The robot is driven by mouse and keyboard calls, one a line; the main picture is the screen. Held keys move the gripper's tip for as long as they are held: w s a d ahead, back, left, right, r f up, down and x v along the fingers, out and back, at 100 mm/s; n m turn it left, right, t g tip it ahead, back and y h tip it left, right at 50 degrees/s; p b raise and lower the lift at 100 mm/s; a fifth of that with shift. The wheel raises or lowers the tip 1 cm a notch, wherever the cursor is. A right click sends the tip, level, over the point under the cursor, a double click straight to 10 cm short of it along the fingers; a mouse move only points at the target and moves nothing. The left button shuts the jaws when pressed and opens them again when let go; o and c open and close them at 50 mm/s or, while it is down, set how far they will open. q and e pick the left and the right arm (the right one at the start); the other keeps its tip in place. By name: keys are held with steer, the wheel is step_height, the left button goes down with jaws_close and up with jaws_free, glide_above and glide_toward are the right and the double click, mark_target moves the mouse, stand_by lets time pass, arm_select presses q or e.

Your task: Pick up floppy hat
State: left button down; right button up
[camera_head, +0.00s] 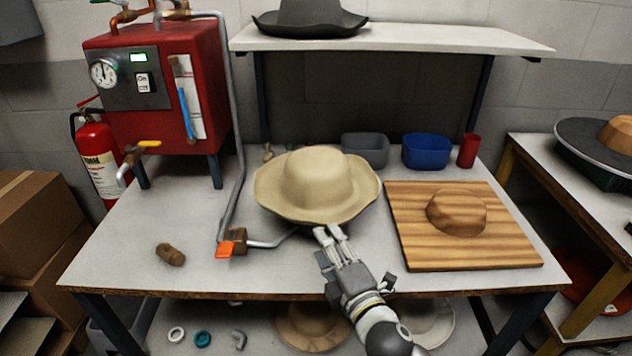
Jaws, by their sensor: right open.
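A tan floppy hat (317,184) with a wide wavy brim sits brim down near the middle of the table. Something dark shows under its front brim, mostly hidden. My right gripper (333,238) reaches in from the front edge of the table. It is open and empty, with its fingertips just in front of the hat's front brim. I cannot tell whether they touch the brim. My left gripper is not in view.
A wooden board (420,250) with a wooden hat form (457,212) lies right of the hat. A pipe with an orange-handled valve (231,248) stands to its left. Grey (366,150) and blue (427,151) bins stand behind. A shelf (420,40) overhangs the back.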

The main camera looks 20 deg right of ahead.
steer(key=shift+w+a+r+p, duration=0.1)
steer(key=shift+w+a+p, duration=0.05)
steer(key=shift+w, duration=0.8)
steer(key=shift+w+a+f+p, duration=0.1)
steer(key=shift+w+a+p, duration=0.1)
steer(key=shift+w, duration=0.75)
steer(key=shift+w+a+r+p, duration=0.1)
steer(key=shift+w+p, duration=0.05)
steer(key=shift+w, duration=0.8)
jaws_close()
